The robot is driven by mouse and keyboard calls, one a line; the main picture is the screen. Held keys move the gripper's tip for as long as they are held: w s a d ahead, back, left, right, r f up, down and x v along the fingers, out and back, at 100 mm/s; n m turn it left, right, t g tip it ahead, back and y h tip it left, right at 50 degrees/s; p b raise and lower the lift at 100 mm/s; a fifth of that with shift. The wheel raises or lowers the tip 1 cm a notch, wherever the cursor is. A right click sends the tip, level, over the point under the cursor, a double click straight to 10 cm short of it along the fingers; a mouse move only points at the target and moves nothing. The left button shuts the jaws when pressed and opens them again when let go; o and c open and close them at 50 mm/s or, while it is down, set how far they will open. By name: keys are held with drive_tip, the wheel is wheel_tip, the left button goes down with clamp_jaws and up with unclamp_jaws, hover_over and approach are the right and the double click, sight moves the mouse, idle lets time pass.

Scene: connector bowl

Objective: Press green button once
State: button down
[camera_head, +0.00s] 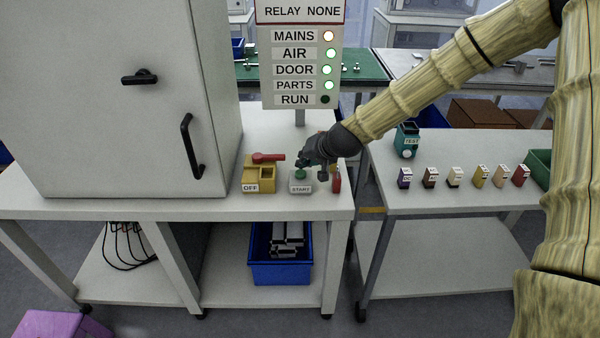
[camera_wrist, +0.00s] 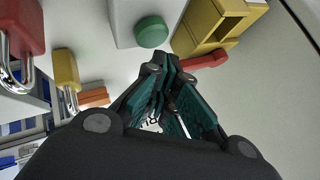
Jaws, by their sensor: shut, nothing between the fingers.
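The green button (camera_head: 300,174) sits on top of a light grey box labelled START (camera_head: 301,187), near the front edge of the left bench. In the wrist view the green button (camera_wrist: 152,31) stands just beyond my fingertips, on the grey box (camera_wrist: 125,22). My gripper (camera_head: 304,161) is shut and empty, with its fingertips close over the button in the head view. My gripper's teal fingers (camera_wrist: 166,66) also show in the wrist view. I cannot tell whether the tips touch the button.
A yellow OFF box (camera_head: 258,178) with a red lever (camera_head: 268,157) stands just left of START. A red padlock (camera_head: 337,180) is close on the right. A sign (camera_head: 300,55) shows MAINS, AIR, DOOR and PARTS lit and RUN dark. A grey cabinet (camera_head: 110,100) fills the left.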

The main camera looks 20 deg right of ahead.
sight(303, 171)
drive_tip(key=shift+f, duration=0.2)
drive_tip(key=shift+f, duration=0.25)
drive_tip(key=shift+f+b, duration=0.55)
idle(1.0)
drive_tip(key=shift+r, duration=0.2)
drive_tip(key=shift+r+p, duration=0.75)
drive_tip(key=shift+r, duration=0.05)
drive_tip(key=shift+r+p, duration=1.95)
drive_tip(key=shift+r, duration=0.6)
drive_tip(key=shift+f, duration=0.1)
